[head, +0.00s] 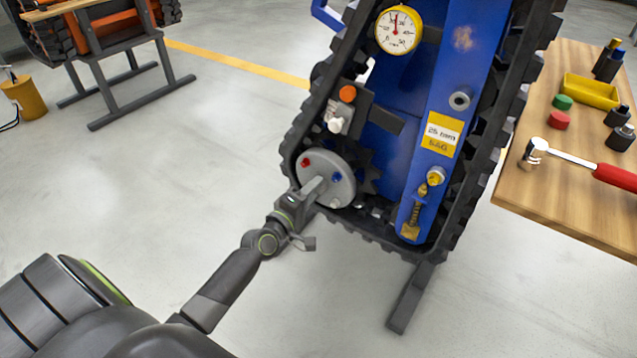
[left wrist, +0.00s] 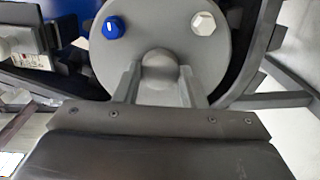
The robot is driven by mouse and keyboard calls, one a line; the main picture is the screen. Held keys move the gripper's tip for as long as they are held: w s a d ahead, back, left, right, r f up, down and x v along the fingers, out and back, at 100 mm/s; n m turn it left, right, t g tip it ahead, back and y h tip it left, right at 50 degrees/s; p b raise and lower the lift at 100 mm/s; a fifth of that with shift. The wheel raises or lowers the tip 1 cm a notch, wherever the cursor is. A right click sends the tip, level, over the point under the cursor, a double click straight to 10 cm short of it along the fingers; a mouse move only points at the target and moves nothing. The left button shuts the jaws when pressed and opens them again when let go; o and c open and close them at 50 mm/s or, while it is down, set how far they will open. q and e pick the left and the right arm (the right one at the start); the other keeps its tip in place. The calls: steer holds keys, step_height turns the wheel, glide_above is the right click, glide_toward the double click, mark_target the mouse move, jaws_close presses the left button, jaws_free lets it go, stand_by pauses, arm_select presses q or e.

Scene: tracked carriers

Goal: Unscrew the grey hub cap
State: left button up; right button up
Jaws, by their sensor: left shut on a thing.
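The grey hub cap (head: 343,177) is a round disc low on the blue track carrier (head: 462,50), with a red, a blue and a whitish bolt head on its face. In the left wrist view the hub cap (left wrist: 165,22) fills the top middle, with the blue and white bolt heads showing. A rounded grey boss stands out at its centre. My left gripper (head: 313,190) reaches it from the lower left. In the left wrist view my left gripper (left wrist: 159,84) has one finger on each side of the boss, shut on it. My right gripper is out of view.
Black track links surround the carrier, and a toothed sprocket (head: 368,178) sits behind the cap.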

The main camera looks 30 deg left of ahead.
arm_select(q)
steer(key=n, duration=0.3)
steer(key=n+p, duration=0.1)
steer(key=n, duration=0.8)
steer(key=shift+n, duration=0.4)
steer(key=o, duration=0.8)
